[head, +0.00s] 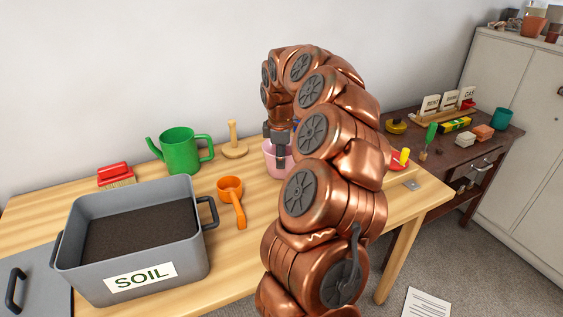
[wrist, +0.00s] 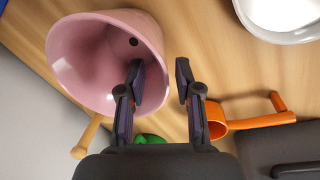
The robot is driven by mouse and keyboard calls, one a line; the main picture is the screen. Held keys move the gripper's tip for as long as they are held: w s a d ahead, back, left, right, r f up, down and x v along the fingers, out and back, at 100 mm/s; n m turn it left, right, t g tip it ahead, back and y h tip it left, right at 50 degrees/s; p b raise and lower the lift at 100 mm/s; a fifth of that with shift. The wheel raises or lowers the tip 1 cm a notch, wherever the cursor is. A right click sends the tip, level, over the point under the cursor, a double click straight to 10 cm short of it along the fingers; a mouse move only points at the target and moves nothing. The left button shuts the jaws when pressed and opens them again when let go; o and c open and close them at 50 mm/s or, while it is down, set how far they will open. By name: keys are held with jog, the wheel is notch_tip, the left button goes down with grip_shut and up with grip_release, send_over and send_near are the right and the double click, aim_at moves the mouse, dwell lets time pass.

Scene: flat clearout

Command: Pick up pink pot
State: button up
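The pink pot (head: 268,157) stands on the light wooden table near its back edge, partly hidden behind my gripper (head: 280,152). In the wrist view the pink pot (wrist: 75,60) shows its open mouth, with a dark hole in its bottom. My gripper (wrist: 159,70) is open there, with a gap between its fingers. The left finger overlaps the pot's inside, and the right finger is outside it over the table. The pot's near-right rim lies between the fingers in the picture. I cannot tell whether either finger touches the wall.
An orange scoop (head: 231,197) lies left of the pot. A wooden peg stand (head: 234,149) and green watering can (head: 181,152) stand further left. A grey soil bin (head: 190,245) and red brush (head: 116,178) are also there. A white bowl (wrist: 250,22) shows in the wrist view.

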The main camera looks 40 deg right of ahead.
aim_at(283, 177)
jog(key=shift+w+d+f, duration=0.1)
jog(key=shift+d+f, duration=0.15)
jog(key=shift+f, duration=1.15)
jog(key=shift+d+f, duration=0.2)
jog(key=shift+f, duration=1.15)
grip_shut()
